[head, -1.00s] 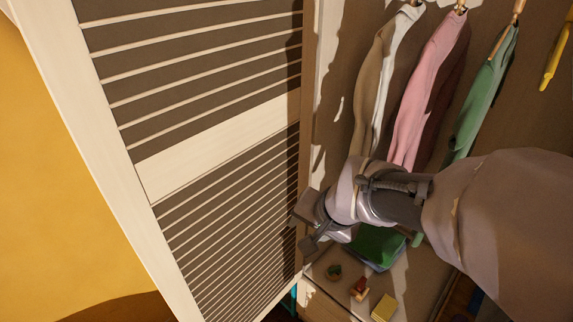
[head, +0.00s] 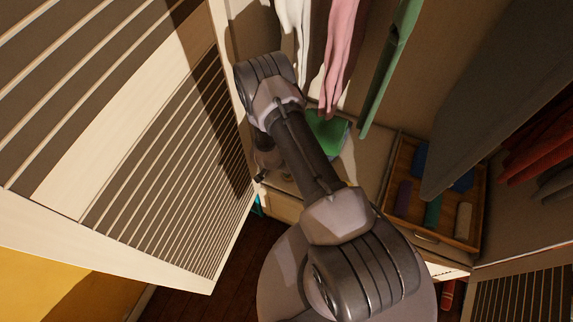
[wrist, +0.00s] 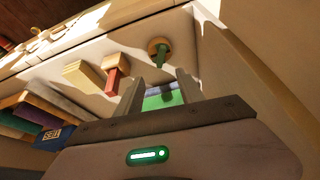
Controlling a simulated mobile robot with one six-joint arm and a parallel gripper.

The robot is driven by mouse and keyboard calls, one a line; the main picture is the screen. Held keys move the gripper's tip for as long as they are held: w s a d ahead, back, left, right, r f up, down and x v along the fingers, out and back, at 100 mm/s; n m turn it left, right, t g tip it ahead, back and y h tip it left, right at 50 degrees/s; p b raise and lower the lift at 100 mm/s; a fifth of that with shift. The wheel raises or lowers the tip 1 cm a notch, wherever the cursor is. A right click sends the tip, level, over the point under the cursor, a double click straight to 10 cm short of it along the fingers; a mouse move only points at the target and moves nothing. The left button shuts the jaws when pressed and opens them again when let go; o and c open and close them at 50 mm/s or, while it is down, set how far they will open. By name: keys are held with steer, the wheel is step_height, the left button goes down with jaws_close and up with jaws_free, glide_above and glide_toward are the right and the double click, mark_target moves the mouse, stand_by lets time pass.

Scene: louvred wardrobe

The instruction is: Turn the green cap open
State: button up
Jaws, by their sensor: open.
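In the wrist view, a small green piece (wrist: 161,59) stands on a round wooden disc (wrist: 157,44) on the pale shelf; it looks like the green cap. My gripper (wrist: 159,78) is open, its two fingers pointing toward the cap, with nothing held. The cap shows just beyond the fingertips, apart from them. In the head view my gripper (head: 263,170) is low beside the louvred door, partly hidden by my arm. I cannot make out the cap clearly there.
A red block on a wooden piece (wrist: 114,72) and a yellow block (wrist: 84,75) stand left of the cap. Folded green cloth (head: 328,134) lies behind my arm. The louvred door (head: 160,160) is close on the left. Clothes hang above; a wooden tray (head: 393,172) sits right.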

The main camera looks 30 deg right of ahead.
steer(key=b+x, duration=0.3)
steer(key=x, duration=0.9)
steer(key=shift+f+b, duration=0.35)
steer(key=shift+b, duration=0.05)
